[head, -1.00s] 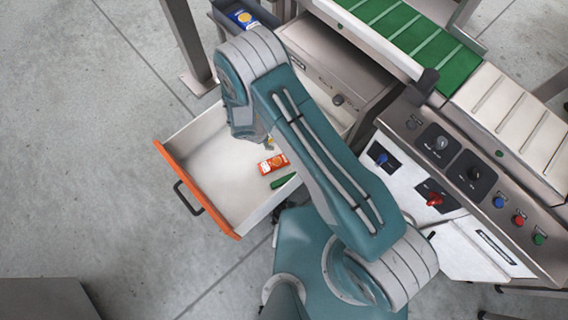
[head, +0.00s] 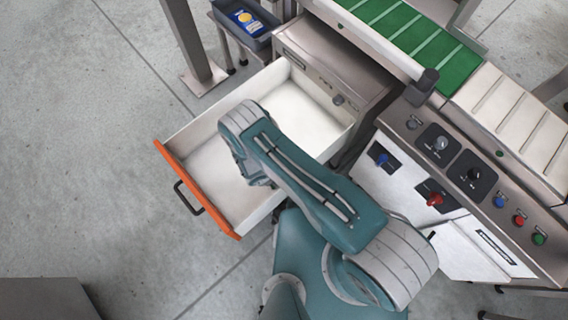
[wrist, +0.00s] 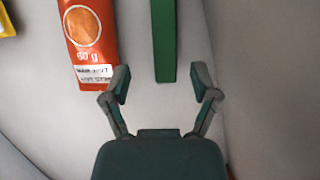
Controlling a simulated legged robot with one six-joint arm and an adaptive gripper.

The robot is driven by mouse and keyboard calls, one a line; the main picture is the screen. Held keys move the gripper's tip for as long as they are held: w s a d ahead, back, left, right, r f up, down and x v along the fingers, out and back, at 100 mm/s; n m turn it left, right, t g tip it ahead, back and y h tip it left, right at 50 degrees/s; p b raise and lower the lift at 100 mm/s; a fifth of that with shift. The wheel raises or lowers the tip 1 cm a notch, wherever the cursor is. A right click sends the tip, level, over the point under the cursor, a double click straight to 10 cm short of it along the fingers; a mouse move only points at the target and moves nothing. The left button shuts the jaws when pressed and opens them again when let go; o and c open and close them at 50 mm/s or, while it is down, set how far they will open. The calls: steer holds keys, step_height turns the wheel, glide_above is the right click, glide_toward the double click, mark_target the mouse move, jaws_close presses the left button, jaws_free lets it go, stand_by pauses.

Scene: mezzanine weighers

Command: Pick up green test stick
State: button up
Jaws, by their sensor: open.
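The green test stick (wrist: 164,42) shows in the wrist view, lying lengthwise on the pale drawer floor, its near end just ahead of my fingertips. My gripper (wrist: 162,82) is open and empty, with the stick's near end between the lines of its two fingers. In the head view my arm covers the stick and my gripper inside the open drawer. The drawer has white walls and an orange front (head: 197,190).
An orange-red packet (wrist: 91,40) lies just left of the stick, close to my left finger. A yellow item (wrist: 6,22) shows at the upper left edge. A drawer wall (wrist: 262,80) runs close on the right. A grey bin (head: 243,24) stands behind the drawer.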

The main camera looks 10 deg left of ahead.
steer(key=x, duration=0.5)
steer(key=shift+s+d, duration=0.1)
steer(key=shift+d, duration=0.15)
jaws_close()
